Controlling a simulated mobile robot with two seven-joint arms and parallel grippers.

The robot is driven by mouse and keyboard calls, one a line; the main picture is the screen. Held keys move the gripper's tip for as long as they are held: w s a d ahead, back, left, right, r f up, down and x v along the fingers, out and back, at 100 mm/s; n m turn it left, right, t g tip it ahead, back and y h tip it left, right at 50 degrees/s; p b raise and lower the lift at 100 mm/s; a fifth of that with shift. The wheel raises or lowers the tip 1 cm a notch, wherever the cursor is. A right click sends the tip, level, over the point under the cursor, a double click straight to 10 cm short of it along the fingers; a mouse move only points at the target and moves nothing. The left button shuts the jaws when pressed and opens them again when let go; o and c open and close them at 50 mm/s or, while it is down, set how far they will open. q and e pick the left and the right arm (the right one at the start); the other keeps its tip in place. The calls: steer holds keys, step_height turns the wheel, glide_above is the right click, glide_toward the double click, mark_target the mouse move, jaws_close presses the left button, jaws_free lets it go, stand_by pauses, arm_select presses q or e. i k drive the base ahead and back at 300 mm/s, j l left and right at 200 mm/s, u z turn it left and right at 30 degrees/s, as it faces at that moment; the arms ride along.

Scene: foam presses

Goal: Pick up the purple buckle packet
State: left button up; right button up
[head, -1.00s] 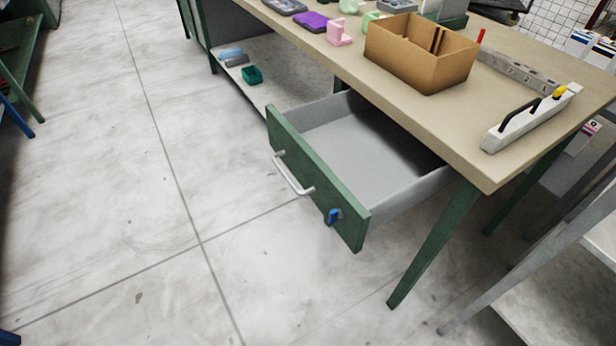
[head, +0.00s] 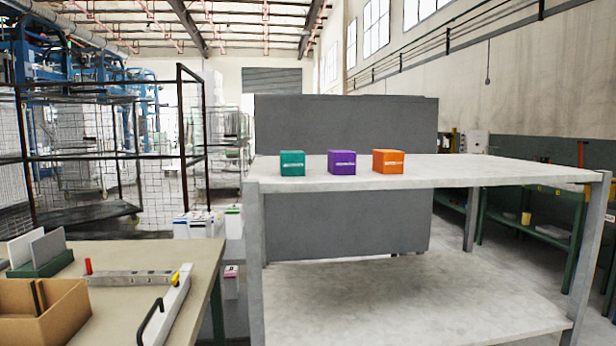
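In the head view a purple box-shaped packet (head: 341,163) with a pale label stands on the upper shelf of a grey table (head: 440,172). It is the middle one of three similar packets. A teal packet (head: 292,163) stands to its left and an orange packet (head: 388,162) to its right, with small gaps between them. The label on the purple packet is too small to read. Neither of my grippers shows in the view.
A workbench (head: 120,252) at the lower left holds a cardboard box (head: 62,322), a metal bar (head: 130,278) and a white piece with a black handle (head: 168,315). A grey panel (head: 345,115) stands behind the packets. The grey table's top is otherwise clear.

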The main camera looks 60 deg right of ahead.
mark_target(340, 163)
steer(key=z, duration=2.35)
